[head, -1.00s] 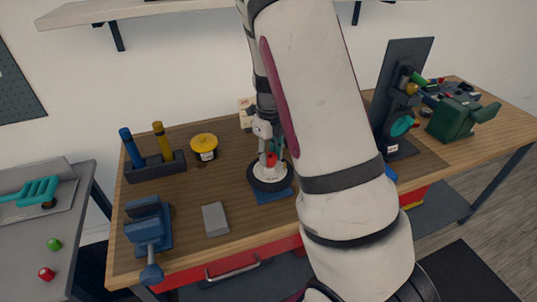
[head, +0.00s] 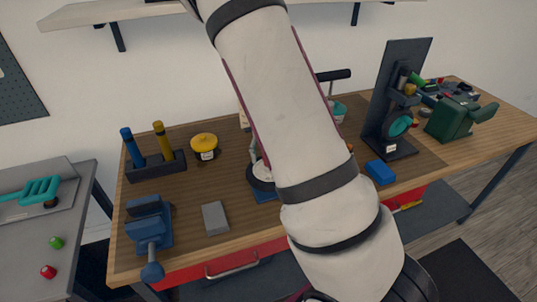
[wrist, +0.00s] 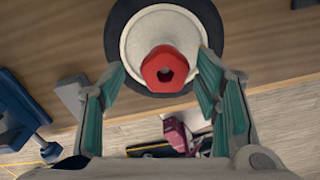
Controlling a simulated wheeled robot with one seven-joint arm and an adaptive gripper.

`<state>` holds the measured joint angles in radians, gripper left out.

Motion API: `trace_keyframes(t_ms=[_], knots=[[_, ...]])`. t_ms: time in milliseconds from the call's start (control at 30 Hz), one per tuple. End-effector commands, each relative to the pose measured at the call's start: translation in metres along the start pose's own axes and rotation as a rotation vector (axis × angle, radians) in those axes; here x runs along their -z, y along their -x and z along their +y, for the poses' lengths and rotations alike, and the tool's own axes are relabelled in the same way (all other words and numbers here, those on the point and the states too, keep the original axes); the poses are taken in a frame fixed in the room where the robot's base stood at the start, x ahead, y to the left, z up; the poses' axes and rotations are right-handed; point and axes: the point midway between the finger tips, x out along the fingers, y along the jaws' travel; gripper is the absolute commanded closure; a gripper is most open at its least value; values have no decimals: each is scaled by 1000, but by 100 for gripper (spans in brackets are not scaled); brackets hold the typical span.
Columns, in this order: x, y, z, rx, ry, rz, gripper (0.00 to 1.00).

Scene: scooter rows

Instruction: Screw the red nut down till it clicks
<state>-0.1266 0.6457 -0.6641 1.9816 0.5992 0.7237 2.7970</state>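The red nut (wrist: 165,70) shows in the wrist view, with a dark hole in its middle, over the white hub (wrist: 150,24) of a black-tyred wheel (wrist: 117,35). My gripper (wrist: 162,60) is open, with one teal-padded finger to each side of the nut and visible gaps between. Nothing is held. In the head view only the left part of the wheel (head: 259,182) shows; my arm hides the nut and the gripper. How far the nut is down its thread cannot be told.
On the bench are a blue vise (head: 148,228), a grey block (head: 215,218), a yellow round thing (head: 204,145), a holder (head: 155,167) with blue and yellow handles, and a blue block (head: 380,172). A dark upright stand (head: 403,80) is at right.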

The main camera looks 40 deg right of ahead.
Motion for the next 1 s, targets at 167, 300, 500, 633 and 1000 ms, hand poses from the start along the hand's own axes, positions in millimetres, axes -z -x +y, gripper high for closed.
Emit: trace_keyframes(t_ms=[167,300,500,633,1000], knots=[[-1,2,0,1,0,-3,43],[-2,13,0,0,1,-6,43],[-2,52,1,-1,4,-8,43],[-1,78,1,-1,4,-6,43],[0,119,1,0,1,-1,43]])
